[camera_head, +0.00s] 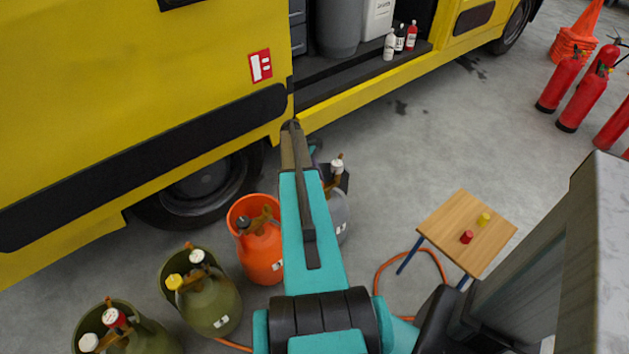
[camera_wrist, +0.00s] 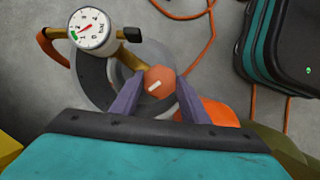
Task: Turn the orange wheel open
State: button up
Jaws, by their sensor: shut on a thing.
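The orange wheel (camera_wrist: 160,78), with a white mark on it, sits between the two purple-grey fingers of my gripper (camera_wrist: 159,93) in the wrist view. My gripper is shut on it. The wheel is on the brass valve of a grey cylinder (camera_wrist: 96,75). A round white gauge (camera_wrist: 90,31) with a red and green scale is fitted to the same valve. In the head view the grey cylinder (camera_head: 342,212) shows partly behind my arm, and the wheel is hidden there.
An orange cylinder (camera_head: 262,252) stands left of the grey one, with green cylinders (camera_head: 212,305) further left. A yellow truck (camera_head: 130,110) is behind. A small wooden table (camera_head: 483,248) with red and yellow pieces stands right. An orange hose (camera_head: 432,255) lies on the floor.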

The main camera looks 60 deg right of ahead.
jog(key=shift+w+d, duration=0.1)
dwell(0.3)
jog(key=o, duration=0.9)
jog(key=shift+o, duration=0.9)
jog(key=v, duration=1.3)
jog(key=shift+r+b, duration=0.45)
